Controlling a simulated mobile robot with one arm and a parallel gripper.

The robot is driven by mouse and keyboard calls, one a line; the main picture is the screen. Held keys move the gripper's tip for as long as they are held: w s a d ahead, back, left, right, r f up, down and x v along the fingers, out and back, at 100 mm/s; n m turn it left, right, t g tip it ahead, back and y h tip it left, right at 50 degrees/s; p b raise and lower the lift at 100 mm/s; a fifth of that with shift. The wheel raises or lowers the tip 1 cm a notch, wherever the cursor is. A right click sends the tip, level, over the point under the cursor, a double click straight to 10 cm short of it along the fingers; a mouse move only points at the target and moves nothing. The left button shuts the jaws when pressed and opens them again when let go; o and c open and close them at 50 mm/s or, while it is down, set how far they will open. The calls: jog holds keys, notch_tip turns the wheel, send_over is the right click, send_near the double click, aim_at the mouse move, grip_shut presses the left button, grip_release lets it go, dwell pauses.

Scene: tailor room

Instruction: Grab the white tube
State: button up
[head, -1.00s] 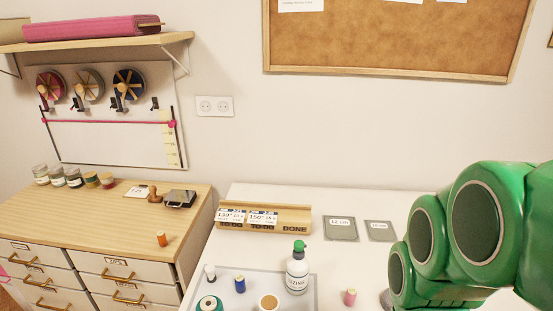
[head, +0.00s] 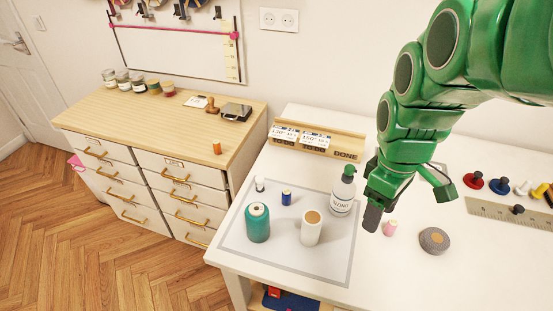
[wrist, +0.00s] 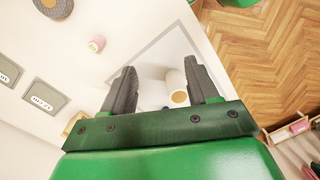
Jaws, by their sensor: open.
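The white tube (head: 311,228), a cylinder with a brown top, stands upright on the grey mat (head: 290,262) in the head view. My gripper (head: 375,203) is above and to the right of it, apart from it. In the wrist view the tube (wrist: 176,80) shows beyond the open fingers, nearer the right finger. My gripper (wrist: 160,72) is open with nothing between its fingers.
A white pump bottle (head: 343,194) stands behind the tube, close to my gripper. A teal spool (head: 257,223), a blue spool (head: 286,197) and a small white-topped item (head: 259,184) stand left. A pink spool (head: 390,228) and grey disc (head: 434,240) are right. The mat's front is clear.

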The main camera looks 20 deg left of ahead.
jog(key=w+a+f+n, duration=0.3)
jog(key=w+a+n, duration=0.75)
jog(key=a, duration=0.35)
jog(key=n+t, duration=0.1)
jog(key=n, duration=1)
send_over(259, 178)
jog(key=d, duration=0.1)
notch_tip(259, 178, down, 7)
jog(key=shift+d+r, duration=0.1)
jog(key=shift+r, duration=0.1)
jog(key=shift+w+a+f+n, duration=0.1)
jog(key=shift+a+f+n, duration=0.2)
jog(key=shift+a, duration=0.15)
jog(key=shift+s+f, duration=0.2)
jog(key=shift+f, duration=3.6)
grip_shut()
jog(key=shift+a+r, duration=0.1)
jog(key=shift+r, duration=0.05)
